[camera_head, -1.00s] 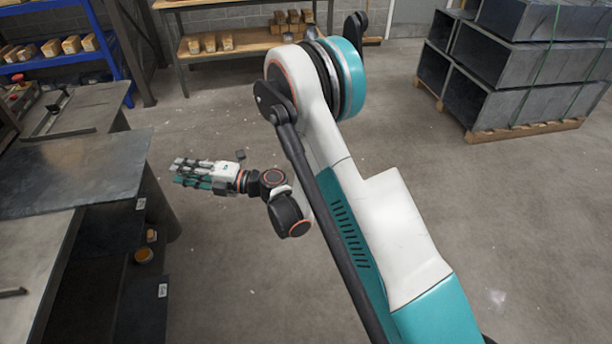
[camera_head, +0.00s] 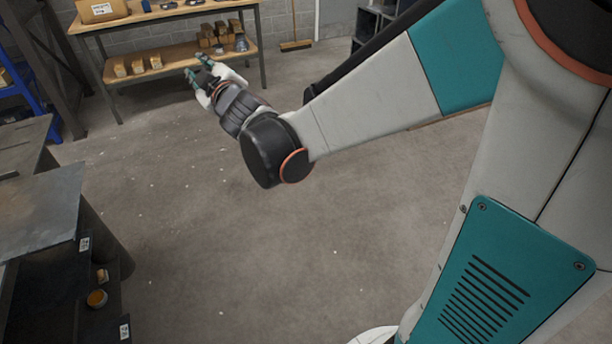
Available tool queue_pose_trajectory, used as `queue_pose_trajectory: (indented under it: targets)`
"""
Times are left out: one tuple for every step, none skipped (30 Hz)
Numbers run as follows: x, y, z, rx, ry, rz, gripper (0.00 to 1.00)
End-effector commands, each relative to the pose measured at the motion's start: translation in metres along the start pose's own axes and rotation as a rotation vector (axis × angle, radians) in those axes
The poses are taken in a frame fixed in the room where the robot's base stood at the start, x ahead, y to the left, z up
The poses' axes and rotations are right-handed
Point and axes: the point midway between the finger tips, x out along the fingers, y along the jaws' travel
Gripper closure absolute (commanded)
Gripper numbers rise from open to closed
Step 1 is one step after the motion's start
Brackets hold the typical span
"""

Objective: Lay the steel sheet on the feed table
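A flat dark grey steel sheet (camera_head: 42,212) lies level on the work surface at the left edge of the view. Its right corner juts past the dark cabinet below. The left part of the sheet is cut off by the picture edge. I cannot tell whether the surface under it is the feed table. My gripper (camera_head: 195,65) is at the end of my outstretched arm, far from the sheet, in front of the back shelf in the picture. Its teal fingers look spread apart, with nothing seen between them.
A wooden-topped shelf unit (camera_head: 175,70) with several boxes stands at the back wall. A blue rack (camera_head: 38,100) stands at the far left. The concrete floor in the middle is clear.

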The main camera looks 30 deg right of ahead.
Motion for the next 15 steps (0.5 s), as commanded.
queue_pose_trajectory:
  targets:
    - [-0.018, 0.009, 0.007, 0.041, -0.053, 0.0, 0.75]
    - [-0.027, 0.013, 0.013, 0.068, -0.087, -0.001, 0.75]
    - [-0.039, 0.017, 0.02, 0.104, -0.134, -0.003, 0.75]
    - [-0.048, 0.02, 0.026, 0.131, -0.168, -0.006, 0.75]
    - [-0.058, 0.022, 0.032, 0.158, -0.202, -0.01, 0.75]
    - [-0.071, 0.023, 0.039, 0.194, -0.247, -0.016, 0.75]
    - [-0.081, 0.024, 0.045, 0.221, -0.281, -0.021, 0.75]
    - [-0.092, 0.024, 0.051, 0.247, -0.314, -0.027, 0.75]
    - [-0.107, 0.023, 0.058, 0.283, -0.359, -0.036, 0.75]
    - [-0.118, 0.022, 0.064, 0.309, -0.392, -0.044, 0.75]
    - [-0.13, 0.02, 0.069, 0.335, -0.425, -0.052, 0.75]
    - [-0.145, 0.016, 0.076, 0.371, -0.469, -0.065, 0.75]
    - [-0.158, 0.013, 0.082, 0.397, -0.501, -0.076, 0.75]
    - [-0.17, 0.009, 0.086, 0.423, -0.533, -0.087, 0.75]
    - [-0.186, 0.003, 0.092, 0.458, -0.575, -0.103, 0.75]
